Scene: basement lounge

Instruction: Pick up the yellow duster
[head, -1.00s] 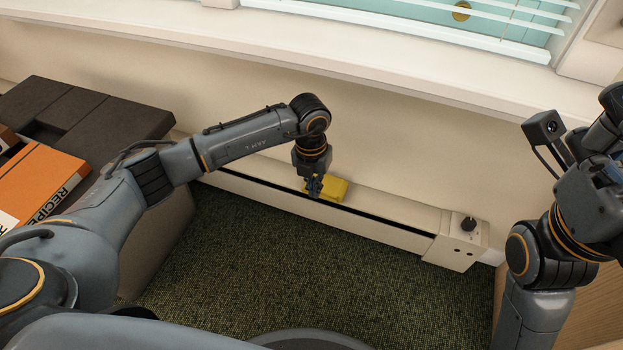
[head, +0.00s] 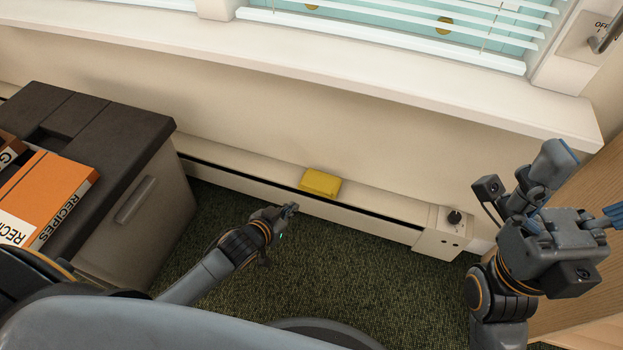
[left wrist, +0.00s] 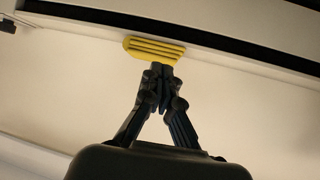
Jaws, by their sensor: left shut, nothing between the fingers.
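The yellow duster (head: 320,183), a small ribbed block, lies on top of the long cream baseboard heater under the window sill. My left gripper (head: 291,208) is shut and empty, lower left of the duster in the head view and apart from it there. In the left wrist view the shut fingertips (left wrist: 160,72) point at the duster (left wrist: 153,50), overlapping its lower edge in the picture; I cannot tell the gap. My right gripper (head: 588,185) is open and empty at the right, far from the duster.
The baseboard heater (head: 375,224) has a dark slot along its front and a knob (head: 454,217) at its right end. The window sill (head: 330,75) overhangs above. Green carpet (head: 330,255) is clear.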

